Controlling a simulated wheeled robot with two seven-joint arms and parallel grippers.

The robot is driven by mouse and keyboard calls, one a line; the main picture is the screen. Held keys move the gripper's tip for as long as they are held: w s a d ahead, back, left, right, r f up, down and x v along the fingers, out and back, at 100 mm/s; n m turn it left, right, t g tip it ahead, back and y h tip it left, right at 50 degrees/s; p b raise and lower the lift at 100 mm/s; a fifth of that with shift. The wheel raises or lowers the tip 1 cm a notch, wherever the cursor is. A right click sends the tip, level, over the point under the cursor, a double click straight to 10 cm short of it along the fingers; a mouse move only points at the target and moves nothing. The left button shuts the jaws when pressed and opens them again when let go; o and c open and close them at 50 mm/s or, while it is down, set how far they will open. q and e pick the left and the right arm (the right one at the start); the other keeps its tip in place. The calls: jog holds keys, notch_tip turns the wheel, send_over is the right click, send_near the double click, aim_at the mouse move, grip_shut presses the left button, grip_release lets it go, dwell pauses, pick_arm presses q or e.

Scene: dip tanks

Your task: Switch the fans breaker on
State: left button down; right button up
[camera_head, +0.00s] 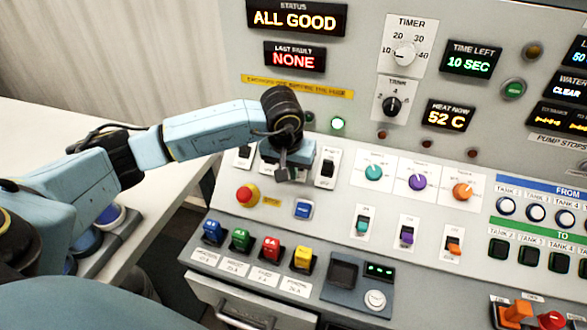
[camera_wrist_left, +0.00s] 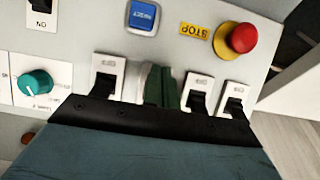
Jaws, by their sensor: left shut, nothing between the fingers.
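My left gripper (camera_head: 283,172) is shut and empty, pointing down at a row of black rocker switches on white plates. In the head view one switch (camera_head: 245,153) shows left of it and another (camera_head: 327,168) right of it; the gripper hides what lies between. In the left wrist view the closed dark green fingers (camera_wrist_left: 161,86) are between a switch on the left (camera_wrist_left: 104,82) and two on the right, a nearer one (camera_wrist_left: 197,94) and a farther one (camera_wrist_left: 235,104). I cannot read which switch is the fans breaker, nor tell whether the fingers touch one. My right gripper is not in view.
A red emergency stop button (camera_head: 248,195) and a blue reset button (camera_head: 304,208) lie just below the switches. Knobs, including a teal one (camera_head: 373,172), are to the right.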

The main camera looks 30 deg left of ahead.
pick_arm(q)
jog(key=shift+w+a+r, duration=0.15)
jog(key=shift+w+r, duration=0.1)
jog(key=shift+w, duration=0.4)
jog(key=shift+w+a, duration=0.1)
jog(key=shift+w, duration=0.2)
jog(key=shift+s+d+r+p, duration=0.15)
jog(key=shift+s+r+p, duration=0.15)
jog(key=shift+s, duration=0.4)
jog(key=shift+s+d+r+p, duration=0.25)
jog(key=shift+s+r, duration=0.1)
jog(key=shift+s, duration=0.3)
jog(key=shift+s+d+r+p, duration=0.1)
jog(key=shift+s+r+p, duration=0.2)
jog(key=shift+s, duration=0.4)
jog(key=shift+r, duration=0.1)
jog(key=p+v, duration=0.4)
jog(key=v, duration=0.3)
jog(key=shift+s, duration=0.15)
